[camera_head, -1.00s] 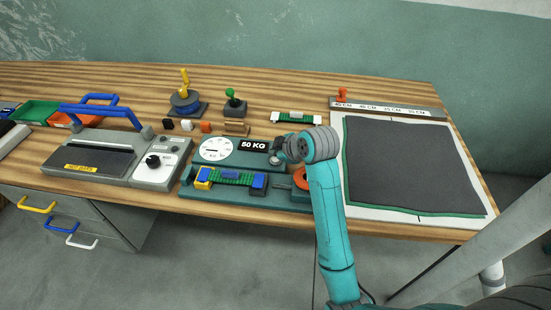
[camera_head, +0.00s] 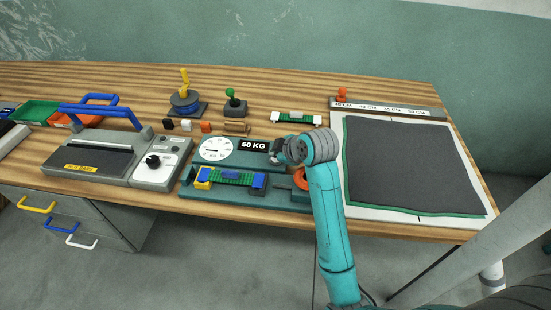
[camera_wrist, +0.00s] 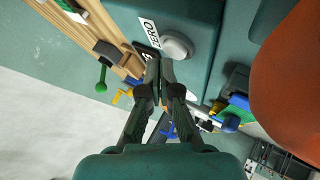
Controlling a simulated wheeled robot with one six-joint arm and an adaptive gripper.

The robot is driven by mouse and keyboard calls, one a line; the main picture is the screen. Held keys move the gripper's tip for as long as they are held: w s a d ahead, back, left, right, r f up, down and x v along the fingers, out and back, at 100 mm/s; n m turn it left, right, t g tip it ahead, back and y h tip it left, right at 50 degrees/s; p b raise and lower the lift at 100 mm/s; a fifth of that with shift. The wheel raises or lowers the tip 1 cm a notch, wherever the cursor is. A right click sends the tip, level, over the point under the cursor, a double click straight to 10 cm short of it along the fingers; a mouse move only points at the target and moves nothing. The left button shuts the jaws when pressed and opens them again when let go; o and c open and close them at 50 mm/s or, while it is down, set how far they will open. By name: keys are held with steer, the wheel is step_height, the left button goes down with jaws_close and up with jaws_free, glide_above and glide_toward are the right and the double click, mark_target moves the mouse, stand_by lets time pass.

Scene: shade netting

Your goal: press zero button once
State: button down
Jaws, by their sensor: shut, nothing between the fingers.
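The zero button is a round grey dome (camera_wrist: 177,46) on a teal panel, beside a white label reading ZERO (camera_wrist: 148,33). My gripper (camera_wrist: 157,66) is shut and empty, its fingertips close to the button's lower left edge in the wrist view. I cannot tell whether they touch it. In the head view my gripper (camera_head: 276,153) is at the right end of the scale's panel, beside the 50 KG sign (camera_head: 253,145), and hides the button. The scale's white dial (camera_head: 216,149) is left of that sign.
A green strip with yellow and blue blocks (camera_head: 230,177) lies in front of the dial. An orange ring (camera_head: 300,178) is close to my wrist. A green-knobbed lever (camera_head: 234,103) stands behind. A dark mat (camera_head: 405,165) covers the right side.

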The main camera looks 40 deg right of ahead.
mark_target(275, 161)
steer(key=shift+s+a+f, duration=0.1)
steer(key=shift+a+f, duration=0.05)
steer(key=shift+f, duration=0.45)
steer(key=shift+a+f, duration=0.1)
steer(key=shift+f, duration=0.45)
stand_by(1.2)
steer(key=shift+r, duration=0.6)
steer(key=shift+a+r, duration=0.25)
steer(key=shift+r, duration=0.55)
steer(key=shift+a+r, duration=0.15)
steer(key=shift+r, duration=0.5)
steer(key=shift+d+r, duration=0.25)
steer(key=shift+r, duration=1)
steer(key=shift+d+r, duration=0.1)
